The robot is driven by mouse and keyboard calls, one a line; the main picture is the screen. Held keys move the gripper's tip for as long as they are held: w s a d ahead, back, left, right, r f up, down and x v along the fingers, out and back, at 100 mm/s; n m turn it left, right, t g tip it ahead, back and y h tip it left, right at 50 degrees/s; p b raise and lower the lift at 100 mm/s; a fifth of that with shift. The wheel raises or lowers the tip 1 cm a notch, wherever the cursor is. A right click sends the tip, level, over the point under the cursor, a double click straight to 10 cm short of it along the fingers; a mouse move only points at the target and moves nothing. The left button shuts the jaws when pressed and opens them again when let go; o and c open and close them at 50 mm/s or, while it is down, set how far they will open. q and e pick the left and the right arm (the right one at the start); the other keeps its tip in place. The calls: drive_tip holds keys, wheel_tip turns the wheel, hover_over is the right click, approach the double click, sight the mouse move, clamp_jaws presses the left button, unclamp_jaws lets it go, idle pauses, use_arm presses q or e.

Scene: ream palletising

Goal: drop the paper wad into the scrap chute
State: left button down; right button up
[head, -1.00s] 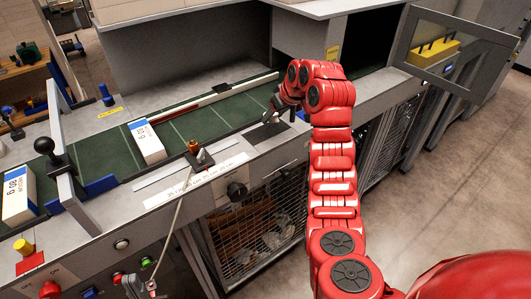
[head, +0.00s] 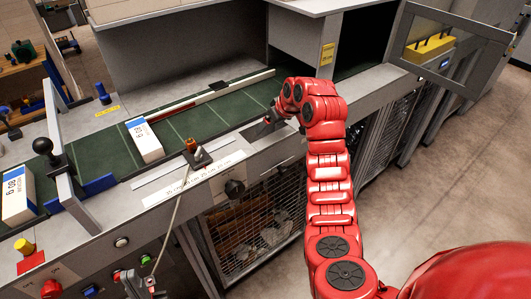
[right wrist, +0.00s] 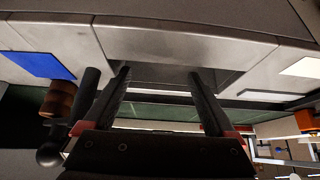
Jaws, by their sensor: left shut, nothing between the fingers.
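My right gripper (head: 267,120) is at the dark scrap chute opening (head: 262,134) in the grey ledge in the head view. In the right wrist view its two fingers (right wrist: 160,88) are spread with nothing visible between them, and the recessed opening (right wrist: 155,76) lies beyond. No paper wad shows in the jaws or on the ledge. Pale crumpled pieces (head: 270,236) lie behind the mesh under the ledge; I cannot tell whether the wad is among them.
A green conveyor (head: 188,127) runs behind the ledge. A white ream (head: 144,141) lies on it and another (head: 17,196) stands at the far left. A cabled knob fixture (head: 196,157) sits on the ledge. An open framed door (head: 462,48) is at upper right.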

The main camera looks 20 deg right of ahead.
drive_tip(key=shift+s+d+r+b, duration=0.15)
drive_tip(key=shift+s+r+b, duration=0.15)
drive_tip(key=shift+r+b, duration=0.15)
drive_tip(key=v, duration=0.3)
drive_tip(key=shift+s+d+r+b, duration=0.15)
drive_tip(key=shift+r+b, duration=0.15)
drive_tip(key=shift+b, duration=0.1)
drive_tip(key=p+v, duration=0.7)
drive_tip(key=v, duration=0.5)
drive_tip(key=shift+s+r, duration=0.2)
drive_tip(key=shift+r, duration=0.1)
drive_tip(key=shift+f, duration=0.1)
